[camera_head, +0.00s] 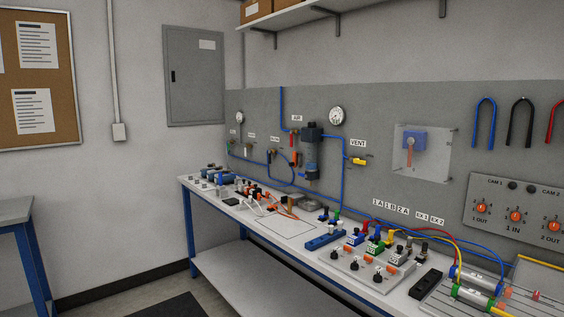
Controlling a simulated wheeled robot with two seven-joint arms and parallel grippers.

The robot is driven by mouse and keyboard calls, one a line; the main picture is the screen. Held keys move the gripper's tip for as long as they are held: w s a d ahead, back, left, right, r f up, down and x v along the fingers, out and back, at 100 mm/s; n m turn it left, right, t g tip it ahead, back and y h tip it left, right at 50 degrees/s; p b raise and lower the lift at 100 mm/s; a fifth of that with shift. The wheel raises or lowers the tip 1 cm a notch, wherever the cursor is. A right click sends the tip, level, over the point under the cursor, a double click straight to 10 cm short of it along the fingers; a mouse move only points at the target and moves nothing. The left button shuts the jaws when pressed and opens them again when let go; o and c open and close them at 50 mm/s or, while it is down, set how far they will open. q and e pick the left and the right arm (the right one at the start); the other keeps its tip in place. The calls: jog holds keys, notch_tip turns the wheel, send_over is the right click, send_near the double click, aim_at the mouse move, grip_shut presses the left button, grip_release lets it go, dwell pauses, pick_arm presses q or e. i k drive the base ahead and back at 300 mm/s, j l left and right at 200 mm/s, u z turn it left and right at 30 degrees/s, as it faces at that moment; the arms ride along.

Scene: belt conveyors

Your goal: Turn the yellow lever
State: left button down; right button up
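A small yellow lever (358,161) is on the grey wall panel, under the label VENT (357,143) and beside a vertical blue hose. It looks roughly level, pointing to the right. A fitting with a yellow top (388,238) also stands on the bench among the valves below. Neither of my grippers is in the head view, so nothing is seen touching the lever.
The blue-legged bench (230,280) runs along the panel, crowded with valves, hoses and cylinders (474,276). A clear cover (422,150) stands right of the lever. A filter unit (312,150) and gauge (337,115) are to its left. The floor at front left is partly open.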

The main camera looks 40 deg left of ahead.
aim_at(351, 160)
jog(key=j+u, duration=0.35)
jog(key=i+j+u, duration=0.1)
jog(key=j+u, duration=0.3)
jog(key=l, duration=0.1)
